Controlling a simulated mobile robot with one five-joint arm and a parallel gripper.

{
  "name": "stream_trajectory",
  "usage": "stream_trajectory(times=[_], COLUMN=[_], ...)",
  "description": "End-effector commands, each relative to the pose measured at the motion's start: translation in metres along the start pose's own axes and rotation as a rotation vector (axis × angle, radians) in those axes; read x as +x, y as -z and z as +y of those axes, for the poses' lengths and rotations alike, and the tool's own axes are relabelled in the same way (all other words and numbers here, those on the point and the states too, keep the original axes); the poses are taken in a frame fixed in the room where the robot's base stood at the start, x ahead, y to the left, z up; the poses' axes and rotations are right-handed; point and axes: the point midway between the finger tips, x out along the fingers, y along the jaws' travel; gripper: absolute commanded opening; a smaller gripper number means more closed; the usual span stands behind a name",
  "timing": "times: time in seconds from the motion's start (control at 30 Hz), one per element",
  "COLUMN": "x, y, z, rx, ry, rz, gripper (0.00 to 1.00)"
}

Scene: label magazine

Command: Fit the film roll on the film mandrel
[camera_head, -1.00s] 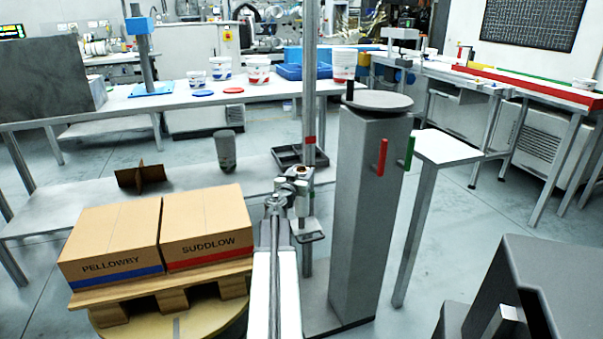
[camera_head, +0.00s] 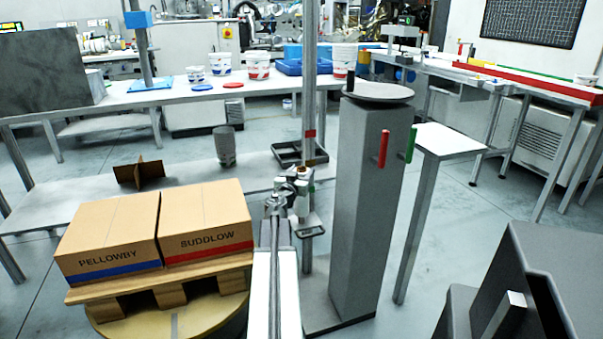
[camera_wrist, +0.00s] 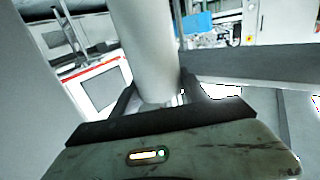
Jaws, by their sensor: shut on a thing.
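The film roll, a smooth pale cylinder (camera_wrist: 148,45), stands upright between the dark fingers of my gripper (camera_wrist: 156,98) in the wrist view. My gripper (camera_head: 298,180) is shut on it. In the head view the roll shows only as a small pale shape (camera_head: 302,205), partly hidden by my arm. It is close to a grey mast (camera_head: 309,100) and over a small flat grey plate (camera_head: 312,232) at the mast. No mandrel can be made out clearly there; I cannot tell whether the roll touches the plate.
Cartons marked PELLOWBY (camera_head: 110,240) and SUDDLOW (camera_head: 205,220) sit on a pallet (camera_head: 135,285) over a round base, left of my arm. A tall grey pedestal (camera_head: 368,200) with a disc top, black peg and red and green handles stands close on the right.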

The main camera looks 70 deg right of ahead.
Motion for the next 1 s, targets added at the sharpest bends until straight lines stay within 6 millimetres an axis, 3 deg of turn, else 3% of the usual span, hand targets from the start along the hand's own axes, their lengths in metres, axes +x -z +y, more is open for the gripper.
stream_trajectory(times=[1.0], x=[0.000], y=[-0.026], z=[0.000], rx=[0.000], ry=[0.000], rz=[0.000], gripper=[0.00])
